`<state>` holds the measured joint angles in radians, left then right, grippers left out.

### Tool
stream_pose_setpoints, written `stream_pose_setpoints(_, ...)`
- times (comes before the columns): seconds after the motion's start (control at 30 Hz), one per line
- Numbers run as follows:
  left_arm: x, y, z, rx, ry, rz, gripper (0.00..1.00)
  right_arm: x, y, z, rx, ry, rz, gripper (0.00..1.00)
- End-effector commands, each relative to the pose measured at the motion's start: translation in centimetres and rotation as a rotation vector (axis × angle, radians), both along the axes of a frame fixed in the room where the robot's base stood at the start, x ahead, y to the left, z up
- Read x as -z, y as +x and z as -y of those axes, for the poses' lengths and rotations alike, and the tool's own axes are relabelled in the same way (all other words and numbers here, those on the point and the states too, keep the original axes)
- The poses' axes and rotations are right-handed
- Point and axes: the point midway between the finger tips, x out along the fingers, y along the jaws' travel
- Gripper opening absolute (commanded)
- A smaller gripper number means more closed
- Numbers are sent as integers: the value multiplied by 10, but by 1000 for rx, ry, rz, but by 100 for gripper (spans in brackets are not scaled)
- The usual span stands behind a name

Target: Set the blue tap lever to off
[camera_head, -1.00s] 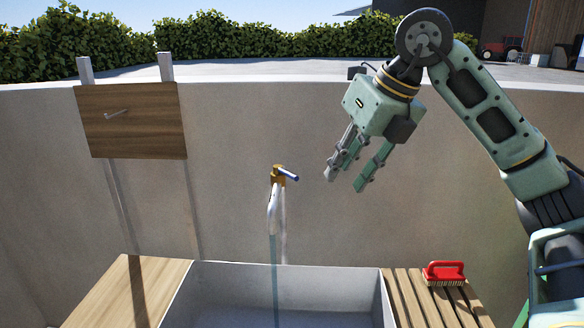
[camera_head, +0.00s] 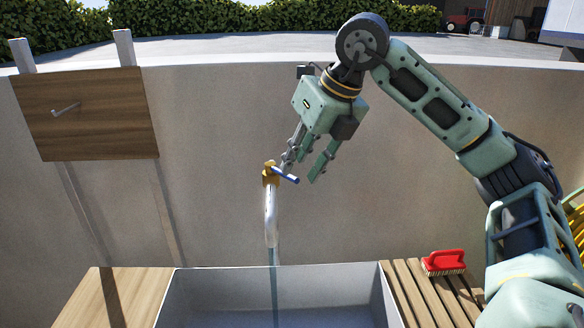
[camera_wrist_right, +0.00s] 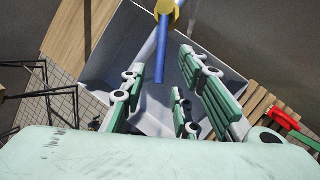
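The blue tap lever (camera_head: 285,174) sits on the brass tap (camera_head: 270,174) on the wall and points right and slightly down in the head view. Water runs from the spout (camera_head: 271,215) into the sink (camera_head: 330,282). My right gripper (camera_head: 303,172) is open and empty, with its fingers just right of the lever. In the right wrist view the lever (camera_wrist_right: 162,50) hangs down from the tap (camera_wrist_right: 168,8), ahead of the spread fingers (camera_wrist_right: 170,100). I cannot tell whether a finger touches the lever. My left gripper is not in view.
A red brush (camera_head: 444,262) lies on the slatted wooden board (camera_head: 412,290) right of the sink. A plain wooden counter (camera_head: 125,295) is on the left. A wooden panel with a hook (camera_head: 88,115) is mounted on the wall at left. The wall around the tap is clear.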

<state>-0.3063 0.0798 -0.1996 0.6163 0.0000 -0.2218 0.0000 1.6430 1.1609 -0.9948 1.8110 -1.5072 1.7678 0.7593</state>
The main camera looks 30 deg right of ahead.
Motion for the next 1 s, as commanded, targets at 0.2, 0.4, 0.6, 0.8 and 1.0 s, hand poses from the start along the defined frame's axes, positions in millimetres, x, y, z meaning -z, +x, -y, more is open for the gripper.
stream_pose_setpoints(0.2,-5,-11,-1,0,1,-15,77,24,11,-4,-1,0,-1,28)
stream_pose_setpoints(0.4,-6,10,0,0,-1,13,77,30,13,-5,-1,0,0,28)
stream_pose_setpoints(0.6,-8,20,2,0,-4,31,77,30,13,-5,-1,0,0,24)
stream_pose_setpoints(0.8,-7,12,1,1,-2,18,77,29,13,-5,-1,1,0,6)
stream_pose_setpoints(1.0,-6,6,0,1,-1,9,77,29,13,-5,-1,1,0,0)
